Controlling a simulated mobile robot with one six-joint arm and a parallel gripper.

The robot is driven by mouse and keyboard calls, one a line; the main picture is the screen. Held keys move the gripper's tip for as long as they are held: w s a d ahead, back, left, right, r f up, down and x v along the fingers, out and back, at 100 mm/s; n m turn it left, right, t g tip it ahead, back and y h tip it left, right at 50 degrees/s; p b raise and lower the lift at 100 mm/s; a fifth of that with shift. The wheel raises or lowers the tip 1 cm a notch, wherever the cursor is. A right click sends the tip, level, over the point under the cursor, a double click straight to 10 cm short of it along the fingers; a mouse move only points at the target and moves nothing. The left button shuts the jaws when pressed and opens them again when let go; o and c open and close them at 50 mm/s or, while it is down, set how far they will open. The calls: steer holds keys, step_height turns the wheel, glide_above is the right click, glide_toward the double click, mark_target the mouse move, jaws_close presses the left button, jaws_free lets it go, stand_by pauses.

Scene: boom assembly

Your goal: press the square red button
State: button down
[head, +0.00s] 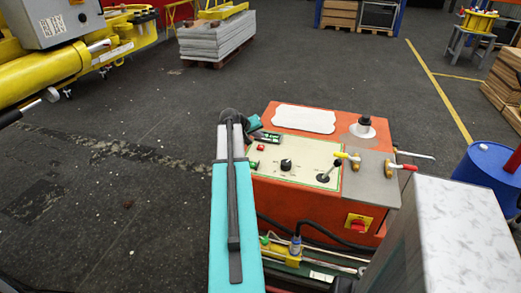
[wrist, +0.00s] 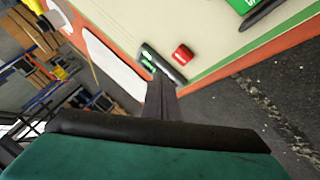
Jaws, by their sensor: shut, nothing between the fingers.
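A small square red button (wrist: 182,54) stands on the cream panel (wrist: 120,20) in the wrist view. In the head view a small red button (head: 261,147) shows on the cream panel (head: 300,160) of the orange control box, just right of my arm. My gripper (wrist: 161,80) is shut and empty. Its dark fingers point toward the panel, with their tips just below and left of the red button in the wrist view. I see no clear contact with the button. In the head view my arm partly hides the gripper and the panel's left edge.
A black part with a green face (wrist: 148,63) lies beside the fingertips. A green piece (wrist: 240,5) is at the panel's far side. The orange box also carries a black knob (head: 286,164), levers (head: 330,172) and a red switch on yellow (head: 357,224). Open floor lies left.

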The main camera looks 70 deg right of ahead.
mark_target(259, 148)
steer(key=shift+f+b, duration=0.75)
steer(key=shift+f, duration=0.7)
steer(key=shift+f+b, duration=0.75)
steer(key=shift+f, duration=0.25)
stand_by(2.1)
steer(key=shift+r, duration=0.2)
steer(key=shift+r+p, duration=0.45)
steer(key=shift+r, duration=0.35)
steer(key=shift+r, duration=0.1)
steer(key=shift+r+p, duration=1.15)
steer(key=shift+r, duration=1.25)
